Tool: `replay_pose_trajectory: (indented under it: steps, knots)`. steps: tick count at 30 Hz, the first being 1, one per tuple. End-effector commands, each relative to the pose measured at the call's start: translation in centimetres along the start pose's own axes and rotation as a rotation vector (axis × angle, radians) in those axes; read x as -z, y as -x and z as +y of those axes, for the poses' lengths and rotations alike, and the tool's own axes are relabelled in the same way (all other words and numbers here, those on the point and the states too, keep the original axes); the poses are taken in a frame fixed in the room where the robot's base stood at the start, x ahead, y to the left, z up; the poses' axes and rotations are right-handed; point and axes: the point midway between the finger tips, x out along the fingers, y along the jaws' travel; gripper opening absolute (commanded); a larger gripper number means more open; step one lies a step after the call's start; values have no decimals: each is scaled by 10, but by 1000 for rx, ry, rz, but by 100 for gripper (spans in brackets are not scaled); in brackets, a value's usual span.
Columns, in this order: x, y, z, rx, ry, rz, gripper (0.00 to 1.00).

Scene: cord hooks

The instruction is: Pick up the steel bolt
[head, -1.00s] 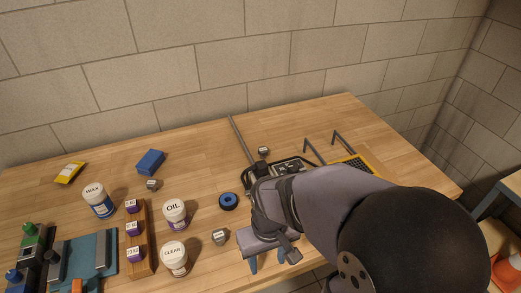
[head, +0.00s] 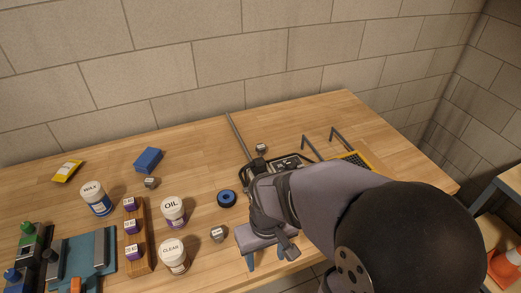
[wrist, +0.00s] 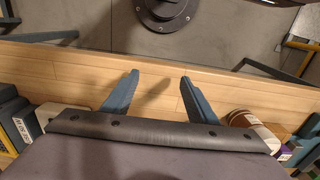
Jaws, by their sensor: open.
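I cannot pick out a clear steel bolt in either view. Small grey metallic pieces with pale labels lie on the table: one by the front (head: 219,233), one near the blue block (head: 151,183), and one at the back (head: 261,148). I cannot tell whether any is the bolt. My gripper (head: 270,258) is at the table's front edge, right of the front grey piece. In the wrist view my gripper (wrist: 160,79) has its two blue fingers wide apart, with only bare wood and floor between them. My arm hides part of the table.
The OIL jar (head: 173,212), CLEAR jar (head: 173,257) and WAX jar (head: 96,198) stand left of my gripper. A wooden rack (head: 141,265) holds purple-labelled blocks. A blue-black ring (head: 227,198) lies near my arm. A black tray (head: 246,178) and upright hooks (head: 310,148) stand behind it.

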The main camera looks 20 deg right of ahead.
Motion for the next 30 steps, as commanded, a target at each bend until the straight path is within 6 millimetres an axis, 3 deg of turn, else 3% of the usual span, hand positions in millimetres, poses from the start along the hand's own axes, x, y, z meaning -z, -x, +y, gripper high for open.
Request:
replay_pose_trajectory:
  steps: [11,21,30]
  knots:
    - [1,7,0,0,0,3,53]
    - [1,51,0,0,0,6,53]
    - [39,55,14,-79,189,-19,53]
